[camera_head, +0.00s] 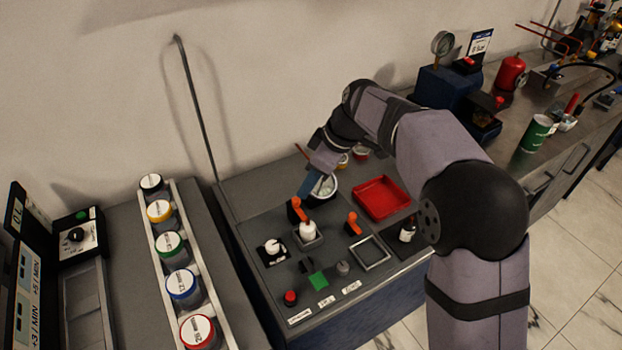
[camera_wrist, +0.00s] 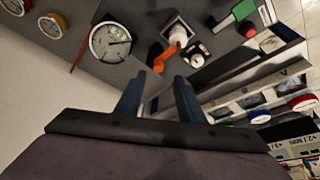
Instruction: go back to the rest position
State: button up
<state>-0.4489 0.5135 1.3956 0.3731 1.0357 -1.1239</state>
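My gripper (camera_head: 307,187) hangs over the dark panel, its blue fingers pointing down beside an orange lever (camera_head: 296,211). In the wrist view my gripper (camera_wrist: 159,76) has its two blue fingers apart with a gap between them, and nothing is held. The orange lever (camera_wrist: 166,54) shows just past the fingertips, by a white-topped part in a square holder (camera_wrist: 180,33). I cannot tell whether a finger touches the lever. A round white dial (camera_wrist: 110,42) lies to the left in the wrist view and is partly hidden behind my gripper in the head view.
A red tray (camera_head: 381,198), a second orange lever (camera_head: 352,224) and a red button (camera_head: 290,297) are on the panel. A rack of colour-lidded jars (camera_head: 170,243) stands left. A thin upright rod (camera_head: 195,105) rises behind. Air above the panel's front is clear.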

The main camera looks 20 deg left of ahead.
jog(key=s+d+m+h+p, duration=0.1)
jog(key=s+d+m+p, duration=0.3)
jog(key=d, duration=0.6)
jog(key=s+d+m+h+p, duration=0.2)
jog(key=s+d+m, duration=0.25)
jog(key=d, duration=0.45)
jog(key=s+d+f+m+h+p, duration=0.1)
jog(key=s+d+m+p, duration=0.1)
jog(key=s+d+m, duration=0.5)
jog(key=s+d, duration=0.4)
jog(key=s, duration=0.2)
jog(key=shift+s+m+g+p, duration=0.3)
jog(key=shift+s+m+p, duration=0.05)
